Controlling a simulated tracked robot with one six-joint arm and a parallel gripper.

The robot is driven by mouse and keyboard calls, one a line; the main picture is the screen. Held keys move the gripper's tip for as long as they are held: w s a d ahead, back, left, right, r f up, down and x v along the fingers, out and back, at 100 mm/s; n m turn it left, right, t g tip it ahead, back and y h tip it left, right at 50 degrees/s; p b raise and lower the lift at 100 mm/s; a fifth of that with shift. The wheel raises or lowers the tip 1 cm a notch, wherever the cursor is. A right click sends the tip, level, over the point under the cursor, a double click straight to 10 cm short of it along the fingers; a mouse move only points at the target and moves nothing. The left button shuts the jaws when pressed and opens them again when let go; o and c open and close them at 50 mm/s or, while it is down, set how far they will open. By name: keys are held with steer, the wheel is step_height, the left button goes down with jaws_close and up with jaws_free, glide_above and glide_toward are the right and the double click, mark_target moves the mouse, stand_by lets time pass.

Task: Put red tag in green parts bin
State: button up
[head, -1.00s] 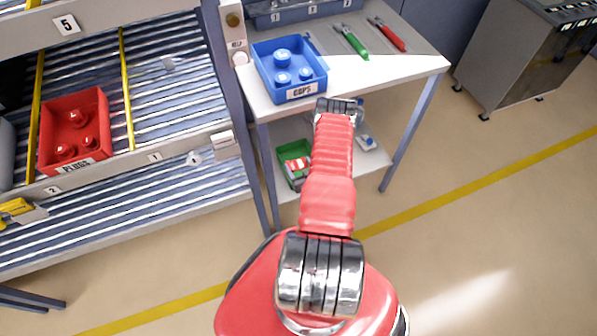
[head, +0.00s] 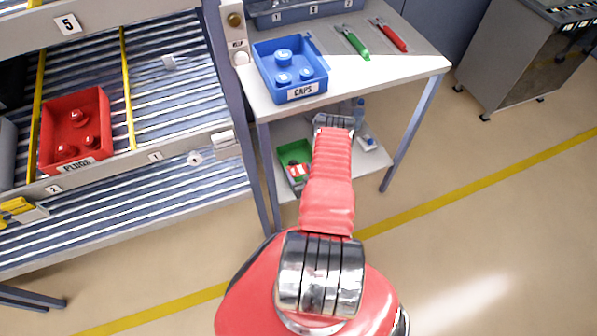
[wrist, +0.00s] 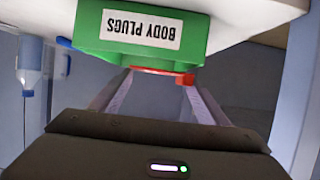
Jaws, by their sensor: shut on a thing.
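The green parts bin (head: 284,152) sits on the lower shelf of the white table in the head view. In the wrist view the green bin (wrist: 90,30) fills the top centre, its BODY PLUGS label upside down. My gripper (wrist: 162,78) is shut on the red tag (wrist: 186,79), whose thin red edge shows between the fingertips at the bin's rim. The rim hides part of the tag and the fingertips. In the head view a red and white piece, seemingly the tag (head: 297,170), shows at the bin's opening; my arm hides the gripper there.
A blue CAPS bin (head: 265,76) stands on the tabletop above the shelf, with a green tool (head: 354,42) and a red tool (head: 390,36). A clear bottle (wrist: 30,68) stands nearby. A red PLUGS bin (head: 50,150) is on the left rack.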

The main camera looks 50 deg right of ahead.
steer(key=shift+f, duration=0.35)
steer(key=o, duration=1)
steer(key=shift+s+r, duration=0.15)
steer(key=shift+r, duration=0.55)
steer(key=v, duration=1.1)
steer(key=shift+s+a, duration=0.2)
steer(key=shift+s, duration=0.15)
